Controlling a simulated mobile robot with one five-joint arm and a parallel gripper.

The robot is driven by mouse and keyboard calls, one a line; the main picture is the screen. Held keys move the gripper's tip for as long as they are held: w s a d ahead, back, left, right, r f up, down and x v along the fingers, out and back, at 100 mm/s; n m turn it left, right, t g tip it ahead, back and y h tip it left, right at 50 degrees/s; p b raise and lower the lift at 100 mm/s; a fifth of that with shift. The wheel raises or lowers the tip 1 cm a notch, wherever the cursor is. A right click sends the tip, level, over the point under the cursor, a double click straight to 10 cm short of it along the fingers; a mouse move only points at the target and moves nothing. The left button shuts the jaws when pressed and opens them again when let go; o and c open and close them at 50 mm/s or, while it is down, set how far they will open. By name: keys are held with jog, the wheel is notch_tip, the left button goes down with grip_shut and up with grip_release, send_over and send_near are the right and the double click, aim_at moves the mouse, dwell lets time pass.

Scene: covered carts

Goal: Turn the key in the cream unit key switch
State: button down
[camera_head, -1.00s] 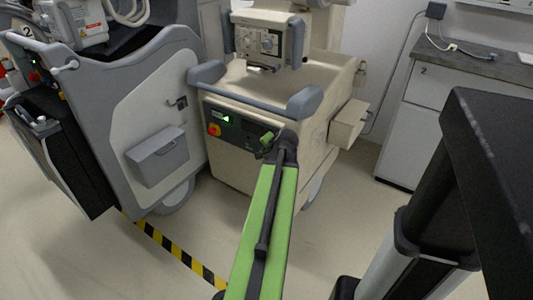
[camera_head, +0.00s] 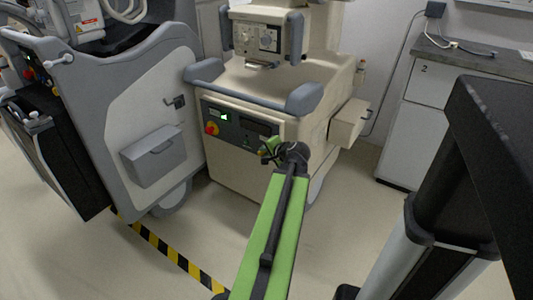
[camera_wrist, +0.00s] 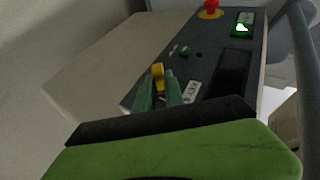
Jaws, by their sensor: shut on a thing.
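The cream unit (camera_head: 238,166) stands in the middle of the head view, with a dark control panel (camera_head: 236,120) on its front. In the wrist view the panel (camera_wrist: 206,70) carries a label reading KEY (camera_wrist: 192,92) beside my gripper. My gripper (camera_wrist: 159,84) is at the panel's near end, its green fingers shut on a yellow key (camera_wrist: 158,72). The key switch under the key is hidden by the fingers. In the head view my gripper (camera_head: 268,150) is at the right part of the panel, small and partly hidden by my wrist.
A red emergency knob (camera_wrist: 210,10) and a lit green display (camera_wrist: 242,28) sit at the panel's far end. A grey handle bar (camera_head: 250,88) runs above the panel. A grey-and-white cart (camera_head: 150,100) stands to the left, and a cabinet (camera_head: 410,130) to the right.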

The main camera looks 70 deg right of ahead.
jog(key=t+b, duration=0.1)
jog(key=b, duration=0.2)
jog(key=shift+s+f+m+t+h, duration=0.15)
jog(key=shift+f+m+t+h, duration=0.15)
jog(key=shift+f+t+h, duration=0.1)
jog(key=shift+r, duration=0.15)
jog(key=c, duration=1.3)
grip_release()
jog(key=shift+c, duration=0.2)
